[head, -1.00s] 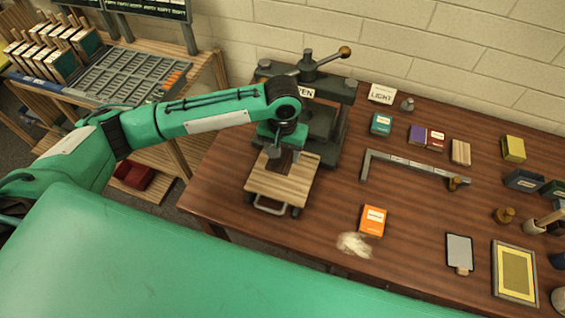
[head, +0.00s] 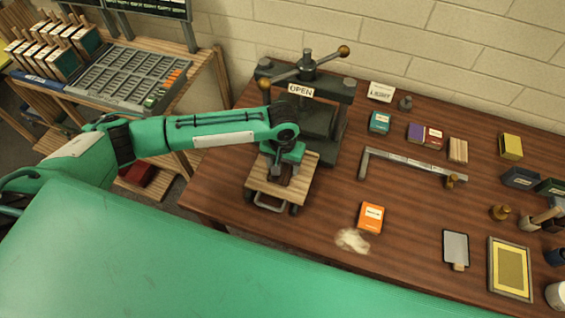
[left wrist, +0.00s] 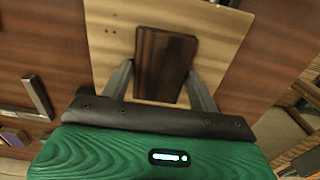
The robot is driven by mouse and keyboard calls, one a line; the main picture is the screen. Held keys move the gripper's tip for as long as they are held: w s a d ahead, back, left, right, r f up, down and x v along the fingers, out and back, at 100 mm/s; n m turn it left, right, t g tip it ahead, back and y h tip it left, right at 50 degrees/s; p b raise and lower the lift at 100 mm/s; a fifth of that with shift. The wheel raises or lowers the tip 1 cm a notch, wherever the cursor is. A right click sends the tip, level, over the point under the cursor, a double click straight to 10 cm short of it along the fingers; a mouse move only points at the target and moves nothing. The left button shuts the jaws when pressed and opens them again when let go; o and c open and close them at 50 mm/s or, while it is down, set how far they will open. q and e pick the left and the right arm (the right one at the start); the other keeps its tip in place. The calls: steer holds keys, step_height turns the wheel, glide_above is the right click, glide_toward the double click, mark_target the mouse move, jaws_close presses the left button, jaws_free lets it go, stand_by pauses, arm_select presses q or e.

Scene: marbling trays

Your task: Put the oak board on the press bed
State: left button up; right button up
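The press bed (head: 265,187) is a pale wooden plate with a metal handle at its front, in front of the dark press. A dark brown wooden board, which I take as the oak board, shows between my left fingers in the left wrist view (left wrist: 165,65). It is over the pale bed (left wrist: 112,42); whether it touches the bed is hard to tell. My left gripper (head: 284,172) points down over the bed, its fingers against the board's two sides in the left wrist view (left wrist: 162,70). In the head view my gripper mostly hides the board. My right gripper is not in view.
The press (head: 330,125) with its lever and OPEN sign (head: 300,91) stands behind the bed. An orange box (head: 371,217), a metal angle bar (head: 410,166) and a pale wooden block (head: 457,151) lie to the right. Table between bed and orange box is clear.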

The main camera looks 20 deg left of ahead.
mark_target(283, 168)
arm_select(q)
steer(key=shift+o, duration=1.3)
steer(key=shift+r, duration=0.15)
step_height(283, 168, up, 12)
steer(key=b, duration=0.3)
